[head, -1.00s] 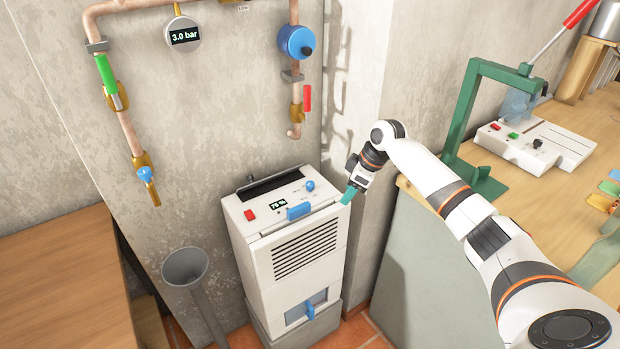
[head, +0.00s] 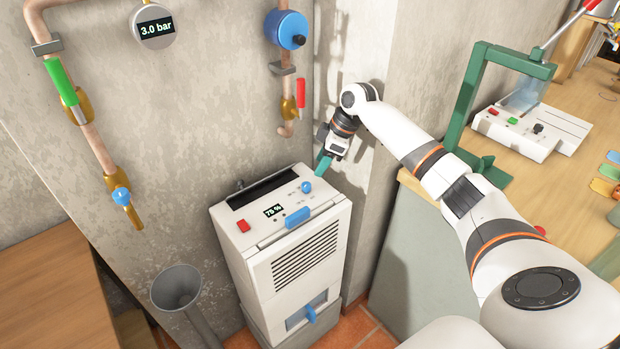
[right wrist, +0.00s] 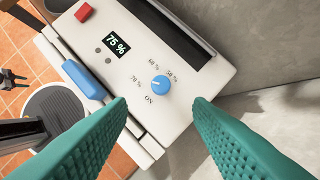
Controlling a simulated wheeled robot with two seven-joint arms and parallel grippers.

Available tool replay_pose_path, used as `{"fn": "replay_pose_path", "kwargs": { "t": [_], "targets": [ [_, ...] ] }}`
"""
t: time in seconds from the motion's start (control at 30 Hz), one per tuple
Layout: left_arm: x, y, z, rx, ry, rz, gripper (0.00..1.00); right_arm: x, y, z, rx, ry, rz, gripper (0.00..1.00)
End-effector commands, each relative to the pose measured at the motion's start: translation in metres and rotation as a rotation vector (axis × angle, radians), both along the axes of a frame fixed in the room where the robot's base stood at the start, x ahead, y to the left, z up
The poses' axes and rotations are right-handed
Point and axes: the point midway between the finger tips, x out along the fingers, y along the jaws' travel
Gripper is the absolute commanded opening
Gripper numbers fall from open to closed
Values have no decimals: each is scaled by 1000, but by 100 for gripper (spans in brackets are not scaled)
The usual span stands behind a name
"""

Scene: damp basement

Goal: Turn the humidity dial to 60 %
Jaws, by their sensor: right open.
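The humidity dial (head: 306,187) is a small blue knob on the sloping top panel of the white dehumidifier (head: 290,262). In the right wrist view the dial (right wrist: 160,84) has marks for 50 %, 60 %, 70 % and ON around it; I cannot clearly tell which its pointer faces. The display (right wrist: 117,45) reads 75 %. My right gripper (head: 323,163) is open and empty, just above and behind the dial in the head view. In the right wrist view its teal fingers (right wrist: 158,106) are spread with the dial ahead between them, apart from it.
On the panel are a red button (head: 243,226) and a blue handle (head: 297,216). Pipes with a green-handled valve (head: 62,82) and a gauge (head: 154,27) run along the wall. A grey funnel (head: 177,288) stands left of the dehumidifier. A workbench (head: 545,170) with a green frame is at right.

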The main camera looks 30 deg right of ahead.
Motion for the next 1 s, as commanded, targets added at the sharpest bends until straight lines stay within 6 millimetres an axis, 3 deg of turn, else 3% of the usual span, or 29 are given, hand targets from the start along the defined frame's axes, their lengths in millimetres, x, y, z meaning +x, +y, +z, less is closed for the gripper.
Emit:
{"fn": "replay_pose_path", "kwargs": {
  "t": [0.2,0.4,0.8,1.0],
  "targets": [
    [0,0,6,0,0,0,42,11,14,-41,2,4,1,46],
    [5,0,8,0,-6,0,42,17,21,-65,0,1,0,46],
    [7,-1,9,-1,-10,0,42,19,23,-73,-1,0,1,46],
    [7,-1,9,-2,-10,0,42,19,23,-73,-1,0,1,15]
  ]
}}
